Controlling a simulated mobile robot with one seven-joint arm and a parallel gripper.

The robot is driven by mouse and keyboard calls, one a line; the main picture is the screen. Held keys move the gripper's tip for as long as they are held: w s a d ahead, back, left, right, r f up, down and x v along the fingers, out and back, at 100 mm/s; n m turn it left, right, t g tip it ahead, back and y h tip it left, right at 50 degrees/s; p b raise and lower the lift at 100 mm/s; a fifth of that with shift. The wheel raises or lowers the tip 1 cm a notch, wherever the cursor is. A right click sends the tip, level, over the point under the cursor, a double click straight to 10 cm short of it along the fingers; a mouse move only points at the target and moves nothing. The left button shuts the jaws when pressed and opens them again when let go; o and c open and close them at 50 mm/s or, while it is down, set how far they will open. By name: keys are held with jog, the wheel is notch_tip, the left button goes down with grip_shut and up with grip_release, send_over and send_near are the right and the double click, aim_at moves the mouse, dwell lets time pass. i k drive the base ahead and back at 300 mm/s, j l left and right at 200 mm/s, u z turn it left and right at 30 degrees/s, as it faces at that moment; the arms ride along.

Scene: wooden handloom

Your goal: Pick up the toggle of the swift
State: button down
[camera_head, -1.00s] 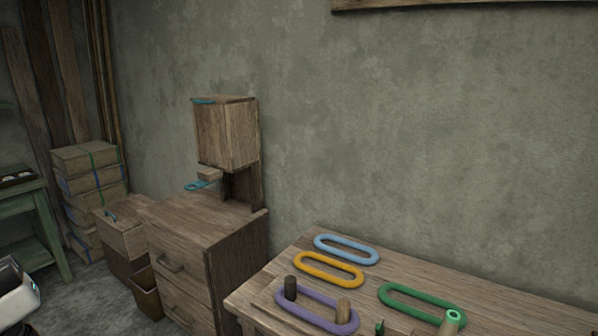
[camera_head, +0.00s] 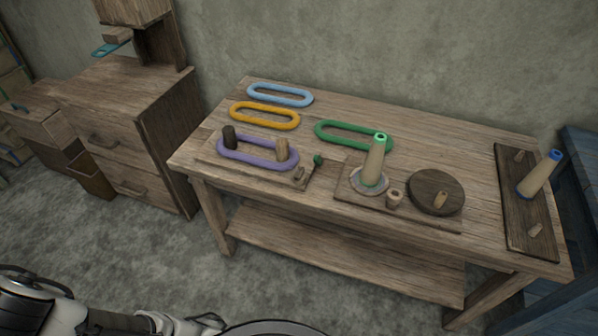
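The swift is a low wooden board (camera_head: 207,157) at the left of the workbench, with a dark peg (camera_head: 229,137) and a pale peg (camera_head: 282,149) standing on it. A purple loop (camera_head: 256,162) lies around both pegs. At the board's right end is a small lever with a dark green knob (camera_head: 318,160), beside a small brown block (camera_head: 299,174); I take this lever for the toggle, though it is small. My arm lies low at the bottom left, and its end, seemingly my gripper (camera_head: 205,322), is well short of the bench. Its fingers are not clear.
Blue (camera_head: 280,87), orange (camera_head: 264,107) and green (camera_head: 330,125) loops lie behind the swift. A board with a green-topped cone (camera_head: 374,160) and a round disc (camera_head: 435,185) stands to its right. A drawer cabinet (camera_head: 150,151) stands left. Floor before the bench is clear.

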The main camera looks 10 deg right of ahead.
aim_at(298, 176)
jog(key=z, duration=0.9)
jog(key=i+j+z, duration=0.1)
jog(key=j+z, duration=1)
jog(key=j, duration=0.25)
jog(key=k+j+z, duration=0.2)
jog(key=j, duration=0.25)
jog(key=k+j, duration=0.1)
jog(key=j, duration=0.8)
jog(key=k+j+z, duration=0.1)
jog(key=j, duration=0.3)
jog(key=k+j, duration=0.1)
jog(key=j, duration=0.35)
